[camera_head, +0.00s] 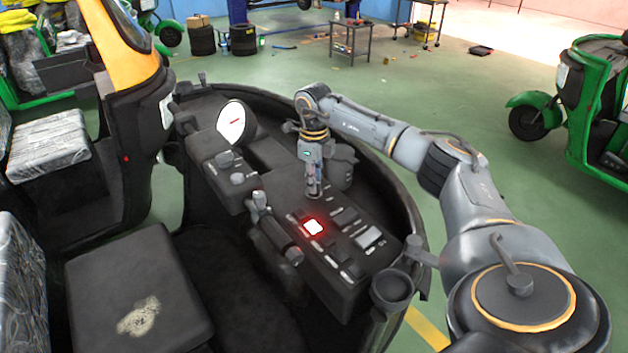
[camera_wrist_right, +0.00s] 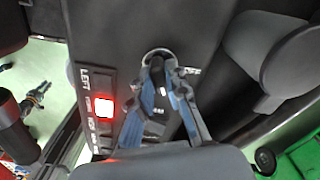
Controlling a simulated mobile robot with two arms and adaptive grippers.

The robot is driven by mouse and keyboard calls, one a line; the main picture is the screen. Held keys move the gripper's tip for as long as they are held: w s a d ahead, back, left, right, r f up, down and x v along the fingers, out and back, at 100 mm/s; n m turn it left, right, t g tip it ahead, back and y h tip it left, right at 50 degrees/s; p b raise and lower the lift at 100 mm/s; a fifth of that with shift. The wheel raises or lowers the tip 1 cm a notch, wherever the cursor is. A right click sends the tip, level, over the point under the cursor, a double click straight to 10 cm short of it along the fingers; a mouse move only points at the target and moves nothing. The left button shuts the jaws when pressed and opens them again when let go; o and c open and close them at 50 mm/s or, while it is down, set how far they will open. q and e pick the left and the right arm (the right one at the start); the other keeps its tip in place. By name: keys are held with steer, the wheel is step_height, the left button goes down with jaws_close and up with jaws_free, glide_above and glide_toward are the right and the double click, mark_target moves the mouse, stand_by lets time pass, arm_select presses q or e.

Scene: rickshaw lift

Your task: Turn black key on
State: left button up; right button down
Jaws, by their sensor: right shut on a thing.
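My right gripper (camera_head: 314,192) points down onto the black control panel (camera_head: 330,262), at the panel's far end. In the right wrist view my right gripper (camera_wrist_right: 160,78) has its two fingers close together around the small black key (camera_wrist_right: 157,66), shut on it. The key is mostly hidden by the fingers and is dark against the dark panel, so its exact angle cannot be told. White lettering shows on the panel beside the fingers. My left gripper is not in view.
A red-lit square button (camera_head: 313,227) glows close to my right gripper, with several dark switches around it. A lever (camera_head: 260,200) and a round white gauge (camera_head: 231,122) stand to the left. A cup holder (camera_head: 392,287) is at the panel's near right.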

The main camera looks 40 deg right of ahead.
stand_by(0.4)
steer(key=c, duration=1.3)
jaws_free()
step_height(320, 180, up, 12)
steer(key=shift+r, duration=0.1)
